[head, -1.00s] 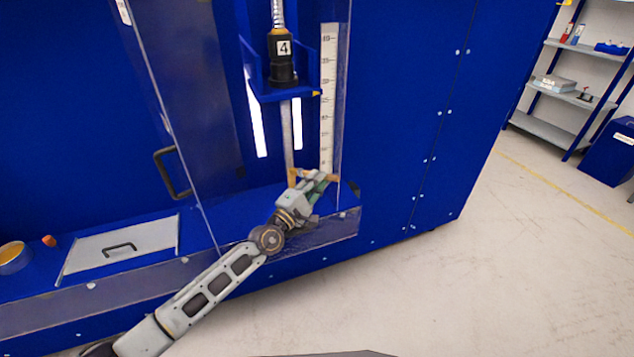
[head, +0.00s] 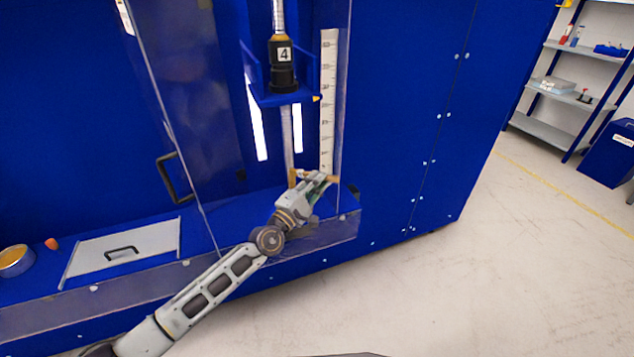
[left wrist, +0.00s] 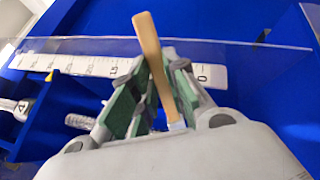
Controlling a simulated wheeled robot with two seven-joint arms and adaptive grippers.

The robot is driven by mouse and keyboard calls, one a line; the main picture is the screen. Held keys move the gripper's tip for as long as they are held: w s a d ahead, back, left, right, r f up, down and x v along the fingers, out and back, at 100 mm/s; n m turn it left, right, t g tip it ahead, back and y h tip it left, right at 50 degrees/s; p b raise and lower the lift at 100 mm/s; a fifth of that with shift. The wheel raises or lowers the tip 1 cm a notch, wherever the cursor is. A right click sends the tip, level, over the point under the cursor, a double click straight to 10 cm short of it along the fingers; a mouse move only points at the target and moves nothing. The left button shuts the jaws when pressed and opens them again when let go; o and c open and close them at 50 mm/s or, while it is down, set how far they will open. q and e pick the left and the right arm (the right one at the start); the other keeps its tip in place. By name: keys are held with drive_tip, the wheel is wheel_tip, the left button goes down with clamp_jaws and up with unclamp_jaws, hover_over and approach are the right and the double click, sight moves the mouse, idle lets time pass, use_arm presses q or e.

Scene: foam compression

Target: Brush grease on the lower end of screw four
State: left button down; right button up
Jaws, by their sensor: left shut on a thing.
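Screw four (head: 287,140) is the upright silver rod below the black carriage (head: 284,75) labelled 4. My left gripper (head: 316,180) is at the screw's lower end, on its right, and is shut on a brush with a tan handle (left wrist: 150,50). The handle stands up between the green finger pads (left wrist: 155,95) in the left wrist view, with a pale end low between them. A tan part of the brush (head: 292,178) shows beside the screw's lower end. I cannot tell whether it touches. My right gripper is not in view.
A white ruler (head: 328,100) stands right of the screw. A clear panel (head: 165,100) and its black handle (head: 170,176) are on the left. A yellow-filled round pot (head: 14,260), an orange object (head: 52,243) and a grey lid (head: 125,246) lie on the blue ledge. Open floor is right.

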use_arm(q)
drive_tip(key=shift+s+d+r+p, duration=0.1)
drive_tip(key=shift+s+d+p, duration=0.2)
drive_tip(key=shift+s+p, duration=0.55)
drive_tip(key=shift+s+d+p, duration=0.3)
drive_tip(key=shift+s+p, duration=0.25)
drive_tip(key=shift+s, duration=0.45)
drive_tip(key=shift+s+d+p, duration=0.2)
drive_tip(key=shift+s+p, duration=0.1)
drive_tip(key=shift+s, duration=0.2)
drive_tip(key=shift+s+d+p, duration=0.15)
drive_tip(key=shift+s+p, duration=0.15)
drive_tip(key=shift+s, duration=0.2)
drive_tip(key=shift+s, duration=0.1)
drive_tip(key=s, duration=0.1)
drive_tip(key=s+d+p, duration=0.1)
drive_tip(key=shift+s+p, duration=0.3)
drive_tip(key=shift+s, duration=0.05)
